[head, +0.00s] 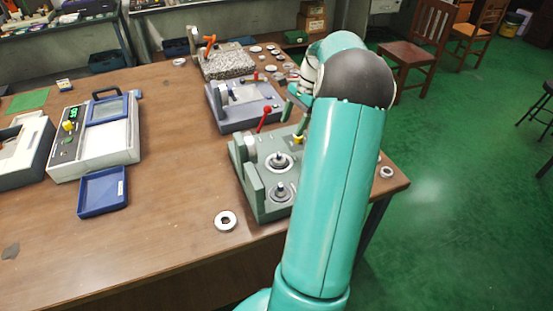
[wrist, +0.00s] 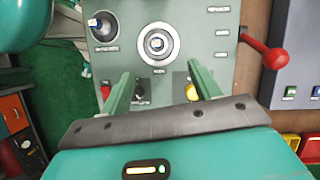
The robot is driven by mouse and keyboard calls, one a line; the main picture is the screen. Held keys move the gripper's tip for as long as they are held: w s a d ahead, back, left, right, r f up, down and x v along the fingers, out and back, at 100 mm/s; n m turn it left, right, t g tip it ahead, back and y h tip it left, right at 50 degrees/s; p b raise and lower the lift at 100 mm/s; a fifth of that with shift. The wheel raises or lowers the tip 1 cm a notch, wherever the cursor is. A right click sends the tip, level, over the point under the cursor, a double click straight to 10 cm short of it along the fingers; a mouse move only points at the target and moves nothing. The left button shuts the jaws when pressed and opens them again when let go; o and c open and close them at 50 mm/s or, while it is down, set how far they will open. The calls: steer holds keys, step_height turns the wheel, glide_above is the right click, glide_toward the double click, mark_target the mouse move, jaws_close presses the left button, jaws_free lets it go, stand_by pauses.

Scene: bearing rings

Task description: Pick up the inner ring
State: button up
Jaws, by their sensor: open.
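A green fixture (head: 250,205) stands near the table's front right corner. It bears a ringed seat (head: 279,162) and a second round seat (head: 281,191). In the wrist view a pale ring (wrist: 158,42) sits around a post on the fixture's panel (wrist: 197,40). A loose metal ring (head: 225,221) lies flat on the table in front of the fixture. Another small ring (head: 386,172) lies at the right corner. I cannot tell which is the inner ring. My gripper (wrist: 160,80) is open and empty over the panel, its fingers short of the pale ring. My arm hides part of the fixture.
A red-knobbed lever (wrist: 275,58) and a yellow knob (wrist: 192,92) rise from the fixture. A grey-blue fixture (head: 245,105) stands behind it. A blue tray (head: 103,192) and a console (head: 95,140) are at left. Bare table lies between.

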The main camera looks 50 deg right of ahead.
mark_target(282, 157)
steer(key=x, duration=1.2)
steer(key=shift+s, duration=0.25)
steer(key=c, duration=1.2)
steer(key=shift+o, duration=0.2)
steer(key=shift+r, duration=0.1)
